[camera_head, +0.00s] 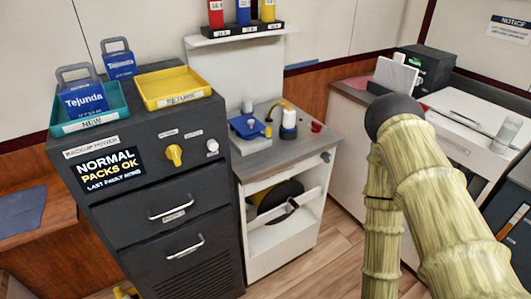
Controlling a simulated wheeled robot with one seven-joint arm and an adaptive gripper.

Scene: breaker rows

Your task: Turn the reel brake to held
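A dark reel with a yellow part (280,201) sits in the open front of a white cabinet (265,237) with a grey top. A pale bar crosses in front of the reel. A small dark knob (326,156) is on the cabinet's upper front edge at the right. It may be the reel brake, but I can read no label or setting on it. My pale ribbed arm fills the right foreground, and its black joint is right of the cabinet. My gripper is not in view.
A dark backup power cabinet (190,212) stands at left, with a yellow knob (174,155), drawer handles and two trays on top. On the grey top are a blue device (247,127), a white bottle (289,122) and a red cup (316,126). Open wooden floor (325,262) lies in front.

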